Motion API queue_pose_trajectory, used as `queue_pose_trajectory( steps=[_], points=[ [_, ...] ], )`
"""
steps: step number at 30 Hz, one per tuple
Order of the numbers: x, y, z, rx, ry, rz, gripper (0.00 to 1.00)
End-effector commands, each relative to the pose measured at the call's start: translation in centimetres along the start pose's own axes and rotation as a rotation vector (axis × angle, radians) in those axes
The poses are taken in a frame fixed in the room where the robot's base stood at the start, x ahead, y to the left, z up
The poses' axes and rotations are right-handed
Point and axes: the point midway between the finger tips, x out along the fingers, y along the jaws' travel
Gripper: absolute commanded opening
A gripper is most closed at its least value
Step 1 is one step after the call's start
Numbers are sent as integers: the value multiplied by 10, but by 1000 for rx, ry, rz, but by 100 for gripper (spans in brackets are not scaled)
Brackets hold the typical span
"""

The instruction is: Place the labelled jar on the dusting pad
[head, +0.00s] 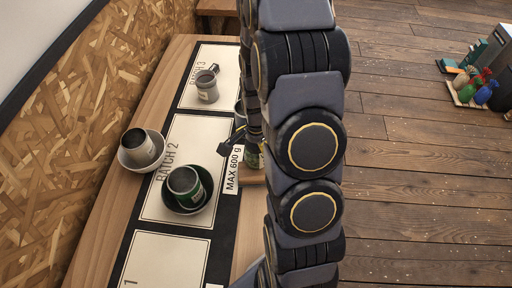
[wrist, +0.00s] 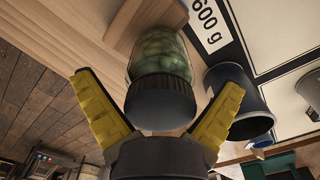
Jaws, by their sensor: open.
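A clear jar of green beans with a black lid (wrist: 160,95) is between the spread yellow-padded fingers of my gripper (wrist: 160,112) in the wrist view. Its base is by a pale wooden block (wrist: 140,25). I cannot make out a label on it. In the head view my gripper (head: 240,146) is at the table's right side, by the jar (head: 252,159), mostly hidden behind my arm. The fingers are open, and I cannot tell whether they touch the jar. I cannot pick out the dusting pad for certain.
A dark blue cup (wrist: 240,100) stands close beside the jar. A green labelled can (head: 184,181) sits in a dark bowl (head: 205,205), a grey can (head: 138,146) in a pale bowl (head: 124,158). A grey mug (head: 207,88) stands on the BATCH 3 panel (head: 225,60). The front panel (head: 165,262) looks clear.

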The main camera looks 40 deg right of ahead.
Motion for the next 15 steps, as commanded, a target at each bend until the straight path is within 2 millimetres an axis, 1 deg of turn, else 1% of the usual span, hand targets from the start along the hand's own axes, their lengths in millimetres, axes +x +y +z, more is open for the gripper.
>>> queue_pose_trajectory(
  steps=[5, 15],
  points=[
    [-21, -1, 0, 0, 2, -2, 97],
    [-89, -1, -1, 0, 3, -6, 97]
  ],
)
